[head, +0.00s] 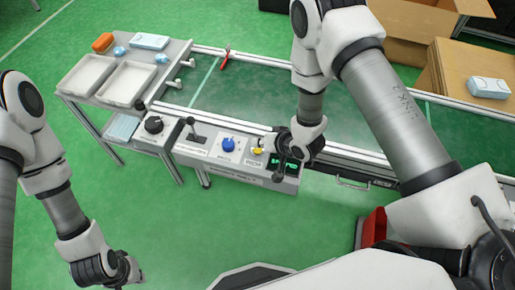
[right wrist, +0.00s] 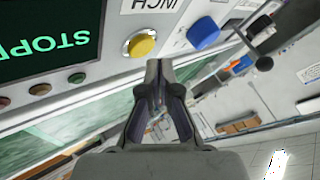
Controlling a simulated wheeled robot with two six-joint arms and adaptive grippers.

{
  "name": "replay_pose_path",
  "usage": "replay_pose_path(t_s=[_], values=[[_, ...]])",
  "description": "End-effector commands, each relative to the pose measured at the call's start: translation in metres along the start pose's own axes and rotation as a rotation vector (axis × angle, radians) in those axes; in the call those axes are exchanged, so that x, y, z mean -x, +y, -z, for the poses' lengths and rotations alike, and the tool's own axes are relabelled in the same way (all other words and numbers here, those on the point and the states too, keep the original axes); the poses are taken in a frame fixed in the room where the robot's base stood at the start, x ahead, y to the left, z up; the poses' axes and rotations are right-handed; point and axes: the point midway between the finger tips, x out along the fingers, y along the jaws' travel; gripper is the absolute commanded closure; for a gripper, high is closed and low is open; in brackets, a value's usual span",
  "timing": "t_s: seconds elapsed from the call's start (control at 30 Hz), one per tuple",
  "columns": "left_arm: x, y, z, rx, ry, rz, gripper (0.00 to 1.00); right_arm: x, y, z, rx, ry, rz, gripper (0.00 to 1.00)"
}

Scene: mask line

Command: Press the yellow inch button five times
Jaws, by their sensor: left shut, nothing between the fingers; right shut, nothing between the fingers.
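The yellow inch button (head: 257,151) sits on the grey control panel (head: 225,165), right of a blue knob (head: 228,143). In the right wrist view the yellow button (right wrist: 142,46) shows whole in its ring, beside an upside-down INCH label (right wrist: 151,5). My left gripper (head: 122,284) is low at the left, away from the panel, partly cut off.
A display (right wrist: 50,40) with green STOP lettering is beside the button. A black lever (head: 194,124) and a black dial (head: 154,125) stand to the left. The green conveyor (head: 255,90) runs behind. A side table (head: 115,85) holds trays and masks. Cardboard boxes (head: 465,60) are at the back right.

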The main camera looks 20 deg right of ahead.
Motion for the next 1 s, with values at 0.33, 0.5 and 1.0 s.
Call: replay_pose_path(t_s=[0.33, 0.5, 1.0], values=[[0.0000, 0.0000, -0.0001, 0.000, 0.000, 0.000, 1.00, 0.0000, 0.0000, 0.0000, 0.000, 0.000, 0.000, 1.00], [-0.0007, 0.0000, -0.0001, 0.000, 0.000, 0.000, 1.00, -0.0008, 0.0005, -0.0006, 0.000, 0.000, 0.000, 1.00], [-0.0039, 0.0000, -0.0001, 0.000, 0.000, 0.000, 1.00, -0.0058, 0.0043, -0.0043, 0.000, 0.000, 0.000, 1.00]])
